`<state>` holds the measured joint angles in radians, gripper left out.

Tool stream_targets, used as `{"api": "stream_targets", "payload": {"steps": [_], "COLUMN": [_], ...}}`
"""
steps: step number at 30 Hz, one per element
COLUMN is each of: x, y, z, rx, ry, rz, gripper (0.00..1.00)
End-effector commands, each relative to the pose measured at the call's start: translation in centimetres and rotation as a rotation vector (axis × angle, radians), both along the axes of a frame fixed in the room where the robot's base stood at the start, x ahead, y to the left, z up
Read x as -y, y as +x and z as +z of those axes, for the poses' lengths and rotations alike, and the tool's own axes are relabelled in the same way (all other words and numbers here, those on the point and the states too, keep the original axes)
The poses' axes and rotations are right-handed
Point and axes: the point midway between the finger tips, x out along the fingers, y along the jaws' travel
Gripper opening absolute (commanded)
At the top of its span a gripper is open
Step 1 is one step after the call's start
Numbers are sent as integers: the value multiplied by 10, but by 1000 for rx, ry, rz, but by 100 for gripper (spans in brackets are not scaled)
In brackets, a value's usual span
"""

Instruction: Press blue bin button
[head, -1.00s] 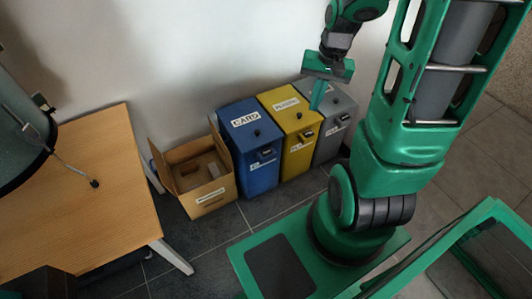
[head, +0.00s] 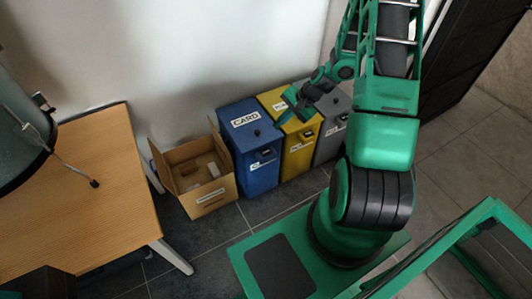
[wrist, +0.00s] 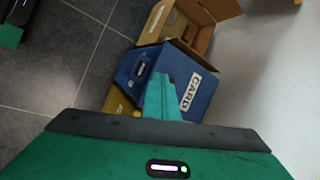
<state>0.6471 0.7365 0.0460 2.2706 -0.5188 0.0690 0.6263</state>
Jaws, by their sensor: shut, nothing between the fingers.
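The blue bin (head: 255,172), labelled CARD, stands against the wall. My gripper (head: 279,122) is shut and empty. In the head view its tips appear over the yellow bin's top, close to the blue bin's right edge. In the wrist view the shut fingers (wrist: 161,80) point at the blue bin (wrist: 199,101) and cover part of its top.
The yellow bin (head: 294,162) and grey bin (head: 329,142) stand to the right of the blue one. An open cardboard box (head: 210,199) stands to its left. A wooden table (head: 100,200) is further left. Dark tiled floor lies in front of the bins.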

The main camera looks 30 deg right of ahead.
Motion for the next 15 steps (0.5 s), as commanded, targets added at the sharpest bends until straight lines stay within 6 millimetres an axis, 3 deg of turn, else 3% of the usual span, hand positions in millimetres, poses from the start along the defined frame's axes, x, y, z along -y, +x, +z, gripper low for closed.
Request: {"api": "stream_targets", "payload": {"steps": [6, 15], "x": [-9, -17], "y": [18, 35], "z": [-43, -80], "rx": [22, 44], "ry": [136, 277], "rz": [-158, -336], "gripper": [0, 0]}}
